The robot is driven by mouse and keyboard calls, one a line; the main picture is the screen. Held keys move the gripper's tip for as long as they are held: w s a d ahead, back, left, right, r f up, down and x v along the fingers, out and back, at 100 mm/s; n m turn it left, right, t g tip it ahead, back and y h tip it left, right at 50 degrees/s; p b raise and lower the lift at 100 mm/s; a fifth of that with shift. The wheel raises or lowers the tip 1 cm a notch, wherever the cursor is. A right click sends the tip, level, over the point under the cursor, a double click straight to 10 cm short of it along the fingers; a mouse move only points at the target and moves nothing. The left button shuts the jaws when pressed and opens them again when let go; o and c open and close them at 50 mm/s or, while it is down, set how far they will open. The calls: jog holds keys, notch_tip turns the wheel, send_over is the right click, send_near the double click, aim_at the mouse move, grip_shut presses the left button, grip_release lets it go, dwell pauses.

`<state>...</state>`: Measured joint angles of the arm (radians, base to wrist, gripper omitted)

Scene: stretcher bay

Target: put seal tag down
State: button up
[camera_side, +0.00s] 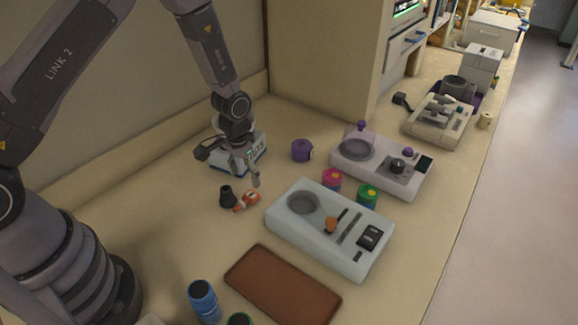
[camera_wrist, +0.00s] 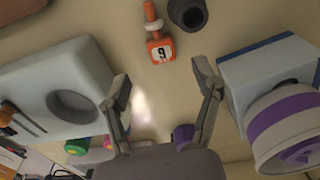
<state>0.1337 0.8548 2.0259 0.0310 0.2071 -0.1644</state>
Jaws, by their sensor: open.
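The seal tag, an orange piece with a white face marked 9 (camera_wrist: 160,50), lies flat on the bench; it also shows in the side view (camera_side: 247,200) beside a small dark cup. My gripper (camera_wrist: 163,82) is open and empty, its two fingers apart. In the wrist view the tag lies beyond the fingertips, clear of them. In the side view my gripper (camera_side: 249,186) is just above and behind the tag.
The dark cup (camera_side: 227,196) stands left of the tag. A blue-white box (camera_side: 251,152) is close behind my gripper. A pale tray with a round well (camera_side: 330,238) is to the right, and a brown mat (camera_side: 282,287) lies in front.

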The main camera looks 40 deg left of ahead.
notch_tip(320, 180, up, 5)
notch_tip(320, 180, up, 14)
jog(key=t, duration=0.2)
send_over(247, 198)
jog(key=s+a, duration=0.2)
jog(key=s, duration=0.1)
jog(key=s+a+r+t, duration=0.1)
jog(key=s+a+r, duration=0.1)
jog(key=s+r, duration=1)
jog(key=shift+s+a+r+t, duration=0.2)
jog(key=shift+s+r+t, duration=0.15)
jog(key=shift+t, duration=0.05)
jog(key=shift+o, duration=0.4)
jog(key=s+r+t, duration=0.1)
jog(key=s+r, duration=0.1)
jog(key=s, duration=0.6)
jog(key=shift+s+a, duration=0.2)
jog(key=shift+a, duration=0.2)
jog(key=o, duration=0.4)
jog(key=shift+s, duration=0.3)
